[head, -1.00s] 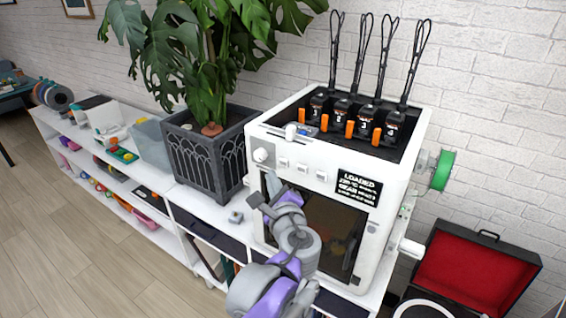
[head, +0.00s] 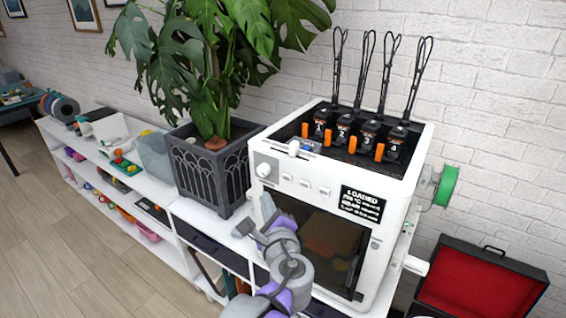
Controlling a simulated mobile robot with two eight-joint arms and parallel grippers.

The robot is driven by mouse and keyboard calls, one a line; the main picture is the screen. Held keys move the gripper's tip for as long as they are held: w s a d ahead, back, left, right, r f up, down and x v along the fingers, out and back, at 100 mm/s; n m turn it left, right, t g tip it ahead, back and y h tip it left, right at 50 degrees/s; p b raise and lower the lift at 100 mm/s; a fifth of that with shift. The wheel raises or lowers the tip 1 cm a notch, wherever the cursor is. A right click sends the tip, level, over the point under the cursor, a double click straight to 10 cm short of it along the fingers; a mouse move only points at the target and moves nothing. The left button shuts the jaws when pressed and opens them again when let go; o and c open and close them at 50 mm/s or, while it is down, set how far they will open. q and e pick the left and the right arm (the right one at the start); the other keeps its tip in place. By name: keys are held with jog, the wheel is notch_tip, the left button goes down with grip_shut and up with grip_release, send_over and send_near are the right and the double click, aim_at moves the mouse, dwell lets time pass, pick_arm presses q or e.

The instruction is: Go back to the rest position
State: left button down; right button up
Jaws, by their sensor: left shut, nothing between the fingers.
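My left gripper (head: 266,210) is in front of the lower left part of the white printer (head: 297,180), near the edge of its dark front window. Its fingers are shut with nothing in them. My grey and purple left arm reaches up from the bottom of the head view and covers part of the printer front. I cannot tell whether the gripper touches the printer. My right gripper is not in view.
A dark planter (head: 212,180) with a large leafy plant stands left of the printer on the white shelf unit (head: 165,193). A green spool (head: 446,186) is on the printer's right side. An open red-lined case (head: 480,285) is at lower right. Wooden floor (head: 60,250) is clear at left.

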pick_arm(q)
jog(key=s+a+f+n+g+y, duration=0.1)
jog(key=s+a+f+n+g, duration=0.3)
jog(key=a, duration=0.4)
jog(key=s+a+f+n+g+y, duration=0.1)
jog(key=s+a+f+n+g, duration=0.1)
jog(key=s+a+f+n, duration=0.4)
jog(key=s+a+f+n+g+h, duration=0.3)
jog(key=s+f+n+g+h, duration=0.2)
jog(key=s+f+n, duration=0.7)
jog(key=s+n, duration=0.1)
jog(key=s, duration=0.2)
jog(key=shift+f+n, duration=0.2)
jog(key=shift+n, duration=0.2)
